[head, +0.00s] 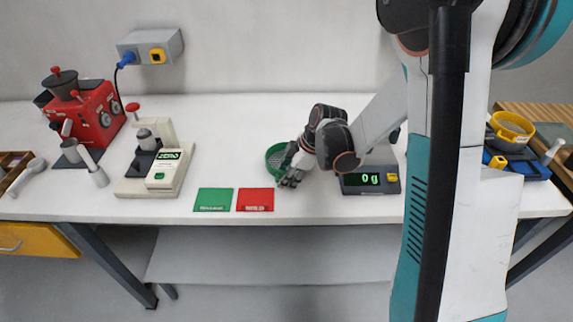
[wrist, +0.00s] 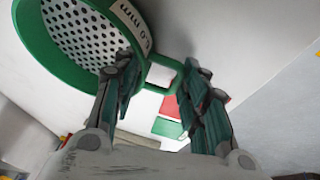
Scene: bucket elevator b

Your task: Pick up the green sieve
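The green sieve (head: 272,152) lies on the white bench in the head view, partly hidden behind my gripper. The wrist view shows its green rim, perforated plate (wrist: 78,32), a white size label, and a looped handle (wrist: 163,72). My gripper (head: 290,179) is low over the bench at the sieve's near side. In the wrist view my gripper (wrist: 160,68) has its fingers spread apart, with the handle loop between the fingertips and the sieve body beyond the left finger. I cannot tell whether a finger touches the handle.
A green card (head: 213,200) and a red card (head: 255,200) lie at the front edge. A scale (head: 370,181) reading 0 g stands right of my gripper. A cream device (head: 157,172) and red grinder (head: 92,115) stand left. A yellow sieve (head: 512,130) is far right.

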